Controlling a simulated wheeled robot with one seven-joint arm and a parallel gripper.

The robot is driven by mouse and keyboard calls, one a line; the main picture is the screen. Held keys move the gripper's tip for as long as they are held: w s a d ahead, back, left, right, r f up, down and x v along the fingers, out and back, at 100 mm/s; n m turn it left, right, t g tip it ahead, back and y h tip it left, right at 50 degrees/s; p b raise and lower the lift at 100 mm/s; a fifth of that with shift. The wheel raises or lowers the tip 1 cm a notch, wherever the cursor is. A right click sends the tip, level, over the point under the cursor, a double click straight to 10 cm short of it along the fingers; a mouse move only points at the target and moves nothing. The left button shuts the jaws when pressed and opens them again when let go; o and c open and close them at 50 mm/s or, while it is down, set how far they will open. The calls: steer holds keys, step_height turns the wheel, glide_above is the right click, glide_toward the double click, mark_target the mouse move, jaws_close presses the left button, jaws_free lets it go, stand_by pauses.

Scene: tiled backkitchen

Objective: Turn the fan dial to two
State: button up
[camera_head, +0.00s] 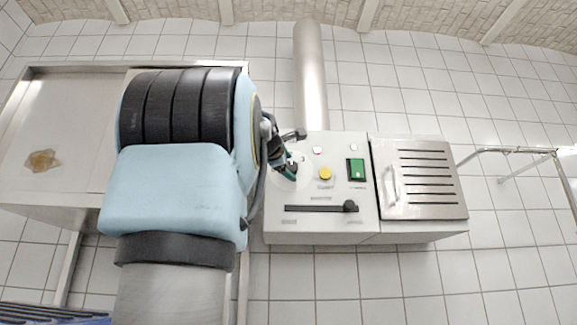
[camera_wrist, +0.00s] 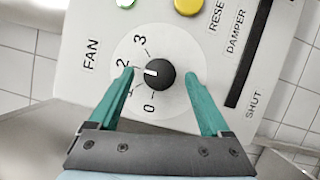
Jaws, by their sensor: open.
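The fan dial (camera_wrist: 161,76) is a round black knob with a white pointer, on a pale disc marked 0, 1, 2 and 3 beside the word FAN. Its pointer aims left and slightly up in the wrist view, toward the mark by the 2. My gripper (camera_wrist: 159,78) is open, its green fingers on either side of the knob with a visible gap on both sides. In the head view my gripper (camera_head: 289,169) is at the left part of the control panel (camera_head: 300,222), and the knob is mostly hidden there.
Right of the dial are a yellow button (camera_head: 325,173), a green switch (camera_head: 356,169) and, below, a damper slider (camera_head: 350,206). A slotted, handled door (camera_head: 428,208) adjoins the panel. A metal pipe (camera_head: 310,75) rises behind. A steel counter (camera_head: 65,110) stands at left.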

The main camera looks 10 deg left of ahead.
steer(key=shift+s, duration=0.1)
steer(key=b+v, duration=0.4)
steer(key=v, duration=0.6)
steer(key=shift+s, duration=0.3)
steer(key=shift+a, duration=0.1)
